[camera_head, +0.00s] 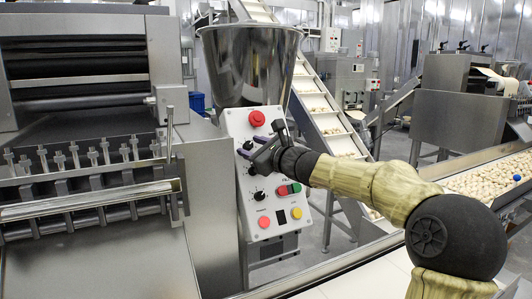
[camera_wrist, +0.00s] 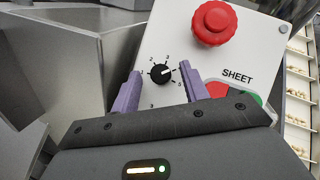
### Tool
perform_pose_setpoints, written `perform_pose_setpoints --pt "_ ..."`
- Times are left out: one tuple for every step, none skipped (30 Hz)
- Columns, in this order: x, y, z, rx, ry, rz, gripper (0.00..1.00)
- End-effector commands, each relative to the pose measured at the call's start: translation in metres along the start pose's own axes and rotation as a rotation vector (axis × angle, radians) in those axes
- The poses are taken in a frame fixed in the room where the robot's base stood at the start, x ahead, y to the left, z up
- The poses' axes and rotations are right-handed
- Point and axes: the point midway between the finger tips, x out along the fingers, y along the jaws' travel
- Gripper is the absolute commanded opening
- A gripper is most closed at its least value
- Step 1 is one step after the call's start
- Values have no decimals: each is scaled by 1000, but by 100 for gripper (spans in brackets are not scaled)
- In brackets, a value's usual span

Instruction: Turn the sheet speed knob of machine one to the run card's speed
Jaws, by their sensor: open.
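The control panel (camera_head: 283,165) is a white tilted box below a steel hopper. In the wrist view a small black knob (camera_wrist: 160,74) has a numbered scale around it, with 2, 3 and 5 readable. Its white pointer aims to the right and slightly up, between 3 and 5. The word SHEET stands to its right. My gripper (camera_head: 252,147) is open in front of the panel's upper left. In the wrist view its purple fingers (camera_wrist: 160,72) stand on either side of the knob; contact cannot be told. A run card cannot be made out.
A red emergency button (camera_wrist: 213,22) sits above and right of the knob. A second black knob (camera_head: 259,196) and a red-green switch (camera_head: 289,189) are lower on the panel. A steel roller machine (camera_head: 80,130) stands close on the left. An inclined conveyor (camera_head: 315,103) rises behind.

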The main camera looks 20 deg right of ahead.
Motion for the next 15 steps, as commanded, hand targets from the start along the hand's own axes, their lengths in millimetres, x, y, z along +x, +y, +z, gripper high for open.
perform_pose_setpoints --pt "-3 0 0 -1 0 -1 45" --pt "-5 0 0 -2 0 -1 45" --pt "-9 -1 0 -2 0 -2 45" --pt "-12 -1 0 -3 2 -2 45" --pt "-16 -1 0 -3 2 -2 45" --pt "-21 -1 0 -2 2 -3 45" --pt "-25 -1 -1 -2 3 -3 45" --pt "-30 0 -1 -3 3 -3 45" --pt "-36 -1 0 -3 4 -4 45" --pt "-42 -1 0 -4 4 -4 45" --pt "-47 -1 0 -4 4 -4 45" --pt "-53 -1 -1 -4 5 -5 45" --pt "-58 -1 -1 -3 5 -4 45" --pt "-63 -1 -1 -4 6 -5 45" --pt "-70 -1 0 -5 5 -4 45"
